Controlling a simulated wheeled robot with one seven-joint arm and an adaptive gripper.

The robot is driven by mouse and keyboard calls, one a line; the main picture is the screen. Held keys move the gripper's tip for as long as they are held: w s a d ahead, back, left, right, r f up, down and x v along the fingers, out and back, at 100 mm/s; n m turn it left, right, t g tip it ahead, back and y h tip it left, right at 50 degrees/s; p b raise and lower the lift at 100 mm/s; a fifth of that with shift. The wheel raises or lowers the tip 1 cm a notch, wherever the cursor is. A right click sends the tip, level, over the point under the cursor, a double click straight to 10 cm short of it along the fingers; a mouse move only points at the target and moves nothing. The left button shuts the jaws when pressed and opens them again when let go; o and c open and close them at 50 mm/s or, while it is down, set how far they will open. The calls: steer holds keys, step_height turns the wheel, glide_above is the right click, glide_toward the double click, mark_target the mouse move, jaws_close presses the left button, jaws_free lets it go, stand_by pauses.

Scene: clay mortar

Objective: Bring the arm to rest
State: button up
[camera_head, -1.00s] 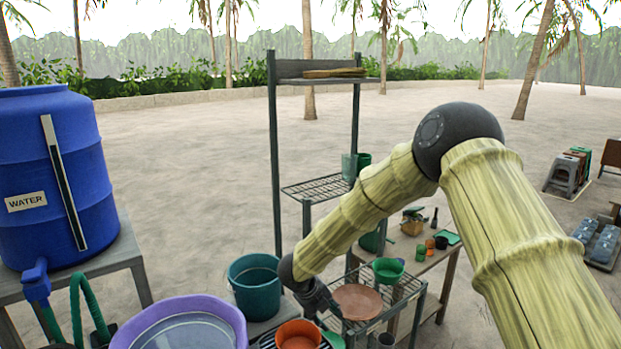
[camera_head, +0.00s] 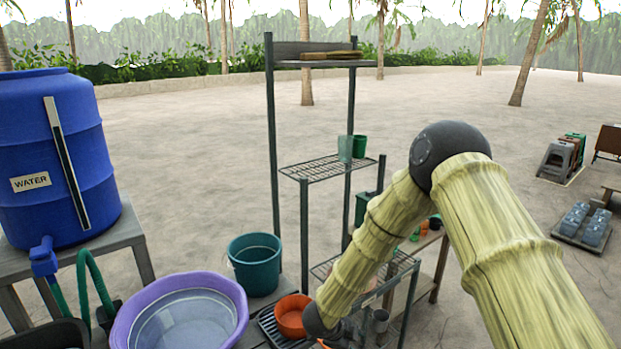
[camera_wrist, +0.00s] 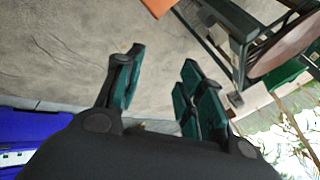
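My bamboo-textured arm (camera_head: 385,232) reaches from the right edge, bends at a dark elbow, and slopes down to the left. In the head view the wrist is low, just right of the orange bowl (camera_head: 289,318), and the fingers are mostly hidden or cut off by the lower edge. In the wrist view my gripper (camera_wrist: 163,80) has its two dark green-padded fingers apart, with only pale ground seen between them. Nothing is held.
A metal shelf rack (camera_head: 273,150) stands behind the wrist, and wire shelves lie close by the forearm. A teal bucket (camera_head: 256,265), a purple basin (camera_head: 150,317) and a blue water barrel (camera_head: 85,150) are on the left. Open sand lies behind.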

steer(key=s+d+f+n+y, duration=0.1)
steer(key=s+d+f+n, duration=0.4)
steer(key=s, duration=0.4)
steer(key=s+d+f+n+y, duration=0.1)
steer(key=s+d+f+n, duration=0.2)
steer(key=s+f+n, duration=0.6)
steer(key=s+d+n+g+y+b, duration=0.1)
steer(key=s+n+g, duration=0.1)
steer(key=s, duration=1)
steer(key=s+d+f+n+g+y, duration=0.1)
steer(key=s+n, duration=0.4)
steer(key=s, duration=0.7)
steer(key=shift+d+g+y+b, duration=0.35)
steer(key=shift+d+g+y, duration=0.05)
steer(key=shift+g+y, duration=0.2)
